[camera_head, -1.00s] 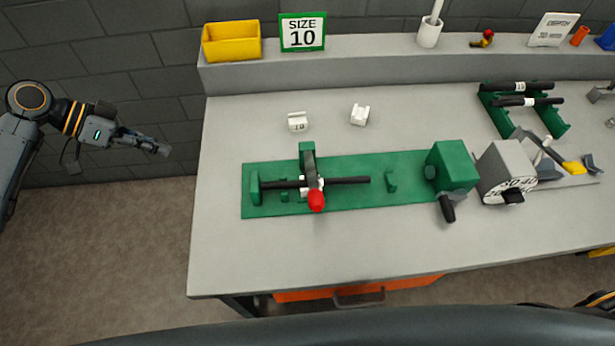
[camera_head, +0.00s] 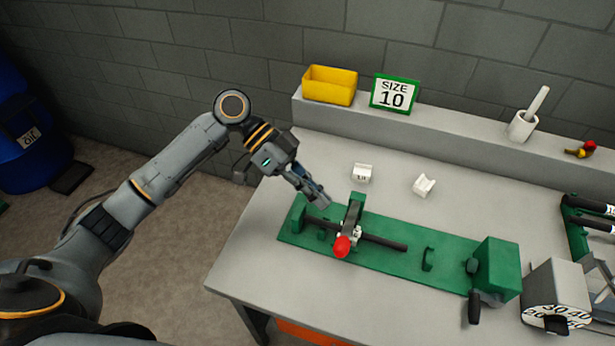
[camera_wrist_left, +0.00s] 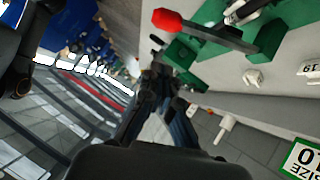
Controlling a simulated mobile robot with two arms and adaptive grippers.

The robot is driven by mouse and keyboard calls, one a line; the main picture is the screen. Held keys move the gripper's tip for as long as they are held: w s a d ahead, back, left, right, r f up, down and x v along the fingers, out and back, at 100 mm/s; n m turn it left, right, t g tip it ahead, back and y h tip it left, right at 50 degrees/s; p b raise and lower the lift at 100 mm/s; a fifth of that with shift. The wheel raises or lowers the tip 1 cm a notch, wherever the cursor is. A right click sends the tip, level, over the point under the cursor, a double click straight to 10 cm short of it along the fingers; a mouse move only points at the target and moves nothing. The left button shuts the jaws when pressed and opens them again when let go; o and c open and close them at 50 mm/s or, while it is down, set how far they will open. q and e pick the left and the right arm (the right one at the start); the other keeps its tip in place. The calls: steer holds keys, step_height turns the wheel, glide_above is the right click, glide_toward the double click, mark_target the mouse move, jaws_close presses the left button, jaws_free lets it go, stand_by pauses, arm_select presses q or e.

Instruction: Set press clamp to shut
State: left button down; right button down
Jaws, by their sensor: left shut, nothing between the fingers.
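The green press (camera_head: 375,258) lies on the grey bench, with a black rod (camera_head: 385,243) along its length. A white block sits under the clamp around the rod, partly hidden. My left gripper (camera_head: 323,201) is shut and empty, just left of and behind the clamp, near the press's left end. In the left wrist view the red knob (camera_wrist_left: 166,19) shows beyond the fingers (camera_wrist_left: 162,72), apart from them. My right gripper is out of view.
White blocks (camera_head: 361,173) (camera_head: 424,185) lie behind the press. A yellow bin (camera_head: 330,86), a size 10 sign (camera_head: 394,94) and a white cup (camera_head: 522,126) stand on the back ledge. A grey dial box (camera_head: 557,292) stands to the right.

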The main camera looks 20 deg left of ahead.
arm_select(q)
steer(key=s+d+f+p, duration=0.2)
steer(key=d+f, duration=0.2)
steer(key=f, duration=0.1)
steer(key=shift+d+f, duration=0.15)
steer(key=shift+f, duration=0.25)
steer(key=shift+s+f, duration=0.1)
step_height(320, 180, down, 6)
steer(key=s+m+t+b, duration=0.1)
steer(key=s+t+b, duration=0.1)
steer(key=b, duration=0.4)
steer(key=shift+s+f+m, duration=0.25)
steer(key=shift+s+m, duration=0.05)
steer(key=shift+s, duration=0.1)
